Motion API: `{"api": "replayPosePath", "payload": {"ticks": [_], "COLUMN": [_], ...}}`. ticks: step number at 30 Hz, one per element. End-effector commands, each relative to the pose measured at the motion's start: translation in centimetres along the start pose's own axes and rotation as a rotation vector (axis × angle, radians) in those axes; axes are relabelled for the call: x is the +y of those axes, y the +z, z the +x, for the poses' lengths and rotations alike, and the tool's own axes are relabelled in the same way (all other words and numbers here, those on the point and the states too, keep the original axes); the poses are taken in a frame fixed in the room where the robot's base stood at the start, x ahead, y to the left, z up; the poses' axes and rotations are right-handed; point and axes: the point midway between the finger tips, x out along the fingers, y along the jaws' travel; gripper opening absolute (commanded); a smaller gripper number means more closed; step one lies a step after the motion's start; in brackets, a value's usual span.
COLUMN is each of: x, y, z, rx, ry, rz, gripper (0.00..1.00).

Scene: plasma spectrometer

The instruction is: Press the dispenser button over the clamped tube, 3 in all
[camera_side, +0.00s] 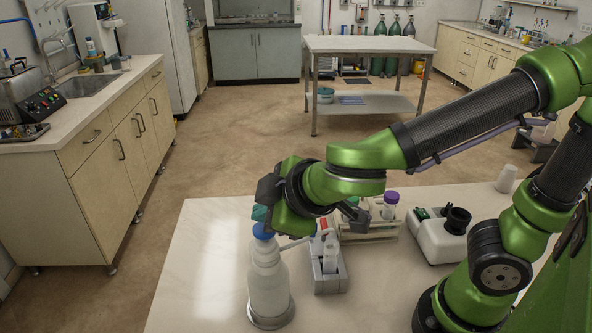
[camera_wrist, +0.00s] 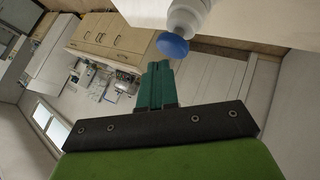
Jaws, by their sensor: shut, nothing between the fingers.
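The dispenser is a white bottle (camera_side: 268,280) standing on a round base at the front of the table. Its blue button (camera_side: 263,231) is on top, and a thin spout points right. The button also shows in the wrist view (camera_wrist: 172,46), just beyond my fingertips. My gripper (camera_side: 259,214) is shut and empty, with its teal fingers right above the button. I cannot tell if they touch it. The fingers also show together in the wrist view (camera_wrist: 158,75). The clamped tube (camera_side: 330,254) stands upright in a grey holder (camera_side: 330,283) right of the bottle, near the spout's end.
Behind the holder is a rack (camera_side: 372,232) with a purple-capped tube (camera_side: 390,204), partly hidden by my arm. A white device with a black top (camera_side: 440,238) and a white cup (camera_side: 506,179) stand farther right. The table (camera_side: 195,280) is clear left of the bottle.

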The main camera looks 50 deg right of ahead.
Motion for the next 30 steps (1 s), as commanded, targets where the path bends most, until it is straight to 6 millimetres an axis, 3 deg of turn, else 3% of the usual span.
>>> {"api": "replayPosePath", "payload": {"ticks": [14,30], "x": [0.3,2.6], "y": [-0.3,-2.7], "z": [-0.4,-3.7], "rx": [0.002,0.004], "ry": [-0.001,-0.001], "rz": [0.000,0.001], "gripper": [0.00,0.00]}}
